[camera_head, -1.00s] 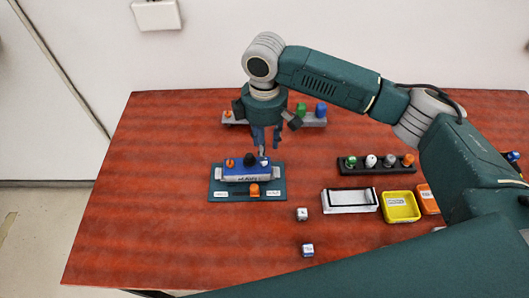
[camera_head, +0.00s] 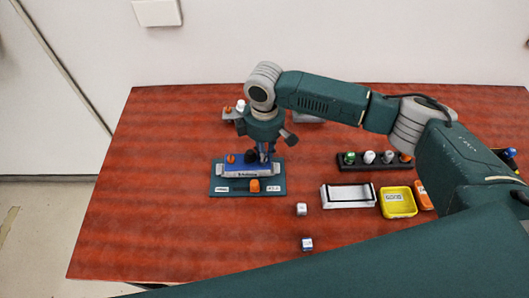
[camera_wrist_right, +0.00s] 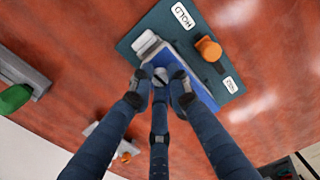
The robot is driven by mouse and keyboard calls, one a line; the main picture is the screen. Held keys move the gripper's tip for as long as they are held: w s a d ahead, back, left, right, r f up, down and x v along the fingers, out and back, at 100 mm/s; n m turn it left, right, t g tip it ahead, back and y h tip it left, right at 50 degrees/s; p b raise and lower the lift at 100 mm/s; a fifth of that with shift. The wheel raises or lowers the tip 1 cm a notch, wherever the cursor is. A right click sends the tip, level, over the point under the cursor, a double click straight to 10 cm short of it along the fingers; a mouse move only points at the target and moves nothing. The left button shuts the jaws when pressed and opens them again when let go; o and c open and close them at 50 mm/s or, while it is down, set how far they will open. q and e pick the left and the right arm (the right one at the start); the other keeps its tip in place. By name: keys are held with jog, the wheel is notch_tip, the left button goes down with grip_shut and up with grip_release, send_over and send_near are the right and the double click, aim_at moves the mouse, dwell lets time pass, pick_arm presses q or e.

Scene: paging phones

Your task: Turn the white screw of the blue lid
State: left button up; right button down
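The blue lid (camera_head: 238,168) lies on a light grey box on a teal plate (camera_head: 222,189). It also shows in the wrist view (camera_wrist_right: 199,90), partly covered by fingers. A pale slotted screw (camera_wrist_right: 160,76) shows at the lid's end between my fingertips; the gripper hides it in the head view. My right gripper (camera_head: 265,157) points down over the lid's right end. In the wrist view its fingertips (camera_wrist_right: 160,82) stand apart around the screw; no firm grip shows. My left gripper is not in view.
An orange knob (camera_head: 254,185) sits on the plate's front. Right of it are two small cubes (camera_head: 301,209), a white tray (camera_head: 347,204), a yellow bin (camera_head: 398,215) and a black rack (camera_head: 378,168) of coloured pegs. Another rack (camera_head: 229,121) stands behind the gripper.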

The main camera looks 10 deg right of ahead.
jog(key=shift+r+n+p, duration=0.1)
jog(key=shift+n+p, duration=0.5)
jog(key=shift+n, duration=0.1)
jog(key=shift+d+n, duration=0.1)
jog(key=shift+n, duration=0.7)
